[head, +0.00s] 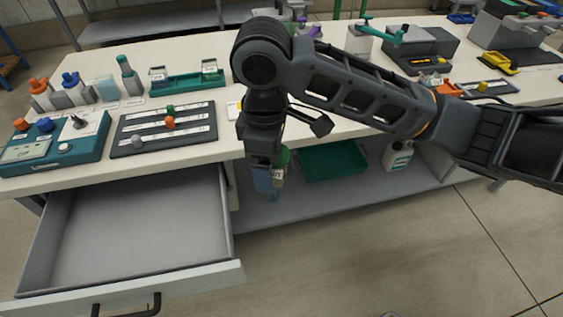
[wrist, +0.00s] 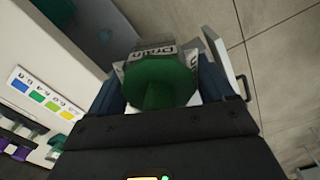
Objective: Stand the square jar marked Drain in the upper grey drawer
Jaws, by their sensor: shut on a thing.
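My gripper (head: 266,183) is shut on a square jar (head: 280,172) with a green lid and a pale label. It holds the jar in the air, just right of the open drawer and in front of the bench edge. In the wrist view, the jar's green lid (wrist: 162,78) sits between the fingers (wrist: 161,88), and the label (wrist: 158,46) behind it reads Drain. The grey drawer (head: 140,232) is pulled out under the bench at the left and looks empty. Its front and dark handle (wrist: 243,84) show at the wrist view's right. The jar's base is partly hidden by the fingers.
The bench above the drawer holds a teal control box (head: 60,145), a dark slider panel (head: 165,130), a green rack (head: 188,79) and several bottles. A green tray (head: 333,162) and a white bottle (head: 398,156) stand on the lower shelf. The floor in front is clear.

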